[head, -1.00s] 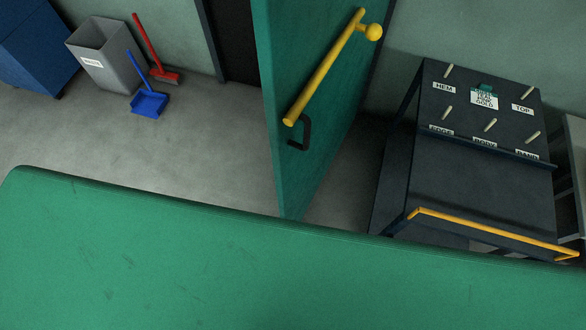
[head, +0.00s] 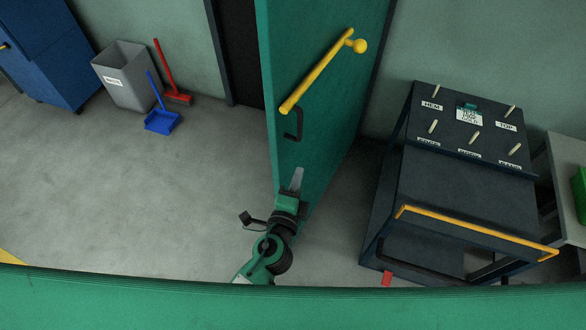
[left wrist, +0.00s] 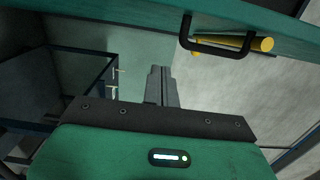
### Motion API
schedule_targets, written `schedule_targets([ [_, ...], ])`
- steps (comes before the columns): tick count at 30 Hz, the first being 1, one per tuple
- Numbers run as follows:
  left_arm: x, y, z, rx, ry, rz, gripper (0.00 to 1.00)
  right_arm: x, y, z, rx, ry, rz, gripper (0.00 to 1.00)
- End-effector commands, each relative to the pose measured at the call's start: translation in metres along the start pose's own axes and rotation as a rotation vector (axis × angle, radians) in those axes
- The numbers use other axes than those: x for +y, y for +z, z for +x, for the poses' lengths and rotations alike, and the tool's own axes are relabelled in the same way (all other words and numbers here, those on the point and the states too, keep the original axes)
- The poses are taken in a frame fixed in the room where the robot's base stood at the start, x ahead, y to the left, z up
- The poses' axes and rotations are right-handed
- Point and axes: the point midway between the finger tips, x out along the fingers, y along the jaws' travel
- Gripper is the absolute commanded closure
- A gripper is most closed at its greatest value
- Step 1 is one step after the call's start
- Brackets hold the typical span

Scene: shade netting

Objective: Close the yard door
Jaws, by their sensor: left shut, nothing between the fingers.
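The green yard door (head: 325,70) stands open in the head view, swung out from the dark doorway (head: 237,50). A long yellow bar with a round knob (head: 318,72) runs slantwise across its face. A black pull handle (head: 294,125) sits below the bar. My left gripper (head: 297,180) is in front of the door's lower part, below the black handle, shut and empty. In the left wrist view its shut fingers (left wrist: 161,85) point towards the door (left wrist: 120,22), with the black handle (left wrist: 215,45) up and to the right. I cannot tell whether the fingers touch the door. My right gripper is not in view.
A dark pegged stand (head: 465,170) with a yellow front rail is right of the door. A grey bin (head: 128,80), red broom (head: 170,80), blue dustpan (head: 162,121) and blue cabinet (head: 45,50) are at the left. The floor (head: 150,205) left of the door is clear.

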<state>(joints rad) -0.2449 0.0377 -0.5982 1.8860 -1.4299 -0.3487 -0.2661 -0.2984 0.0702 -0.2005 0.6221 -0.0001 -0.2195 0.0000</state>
Motion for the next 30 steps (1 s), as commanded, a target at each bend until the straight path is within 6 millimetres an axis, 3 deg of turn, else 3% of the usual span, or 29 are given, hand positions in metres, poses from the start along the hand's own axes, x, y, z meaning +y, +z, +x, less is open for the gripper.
schedule_targets([
  [14, -0.003, 0.000, 0.087, 0.000, 0.000, -0.001, 1.00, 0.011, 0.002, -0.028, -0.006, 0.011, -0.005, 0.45],
  [21, -0.001, 0.032, 0.094, 0.000, 0.002, 0.000, 1.00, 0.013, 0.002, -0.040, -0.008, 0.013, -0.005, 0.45],
  [30, 0.001, 0.039, 0.096, 0.000, 0.002, -0.003, 1.00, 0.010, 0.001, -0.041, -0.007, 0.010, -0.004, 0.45],
])
